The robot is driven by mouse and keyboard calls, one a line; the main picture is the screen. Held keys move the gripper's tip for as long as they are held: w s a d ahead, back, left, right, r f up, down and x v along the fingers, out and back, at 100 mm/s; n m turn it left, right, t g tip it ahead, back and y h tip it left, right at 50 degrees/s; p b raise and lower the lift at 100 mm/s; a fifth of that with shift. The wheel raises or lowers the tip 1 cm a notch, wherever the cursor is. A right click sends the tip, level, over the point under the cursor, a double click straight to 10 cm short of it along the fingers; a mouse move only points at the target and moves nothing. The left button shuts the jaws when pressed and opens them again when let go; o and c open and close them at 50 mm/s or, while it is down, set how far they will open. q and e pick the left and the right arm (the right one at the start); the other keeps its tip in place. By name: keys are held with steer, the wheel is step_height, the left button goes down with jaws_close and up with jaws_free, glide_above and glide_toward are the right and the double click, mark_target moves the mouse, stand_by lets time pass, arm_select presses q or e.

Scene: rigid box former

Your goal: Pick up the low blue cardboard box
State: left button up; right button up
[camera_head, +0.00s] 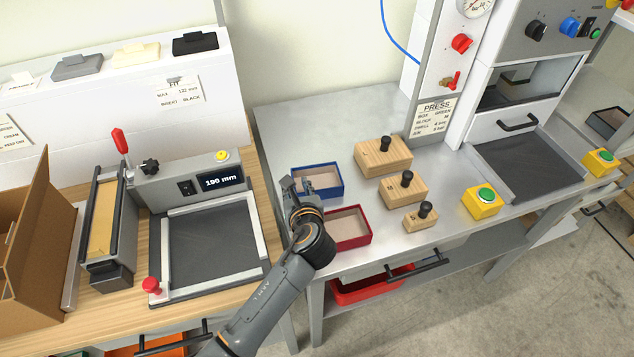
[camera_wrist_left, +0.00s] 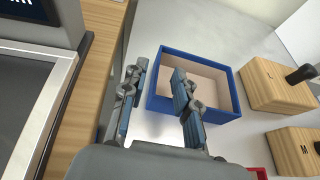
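The low blue cardboard box (camera_head: 327,193) is open-topped with a beige inside and sits on the grey metal table, left of the wooden blocks. In the left wrist view the blue box (camera_wrist_left: 222,117) lies just ahead and to the right. My left gripper (camera_head: 302,187) is at the box's left side, and its arm hides part of the area below. In the left wrist view the left gripper (camera_wrist_left: 157,85) is open. One finger is outside the left wall and the other is over the box's inside. Whether either touches the wall is unclear. My right gripper is not in view.
A red box (camera_head: 369,228) sits just in front of the blue one. Wooden blocks with black knobs (camera_head: 384,157) stand to the right. A measuring unit with a framed tray (camera_head: 262,235) is on the wooden bench at left. The table behind the blue box is clear.

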arm_select(q)
steer(key=x, duration=0.3)
steer(key=shift+w+a+f, duration=0.15)
steer(key=shift+w+f, duration=0.15)
steer(key=shift+w, duration=0.05)
steer(key=c, duration=0.6)
jaws_close()
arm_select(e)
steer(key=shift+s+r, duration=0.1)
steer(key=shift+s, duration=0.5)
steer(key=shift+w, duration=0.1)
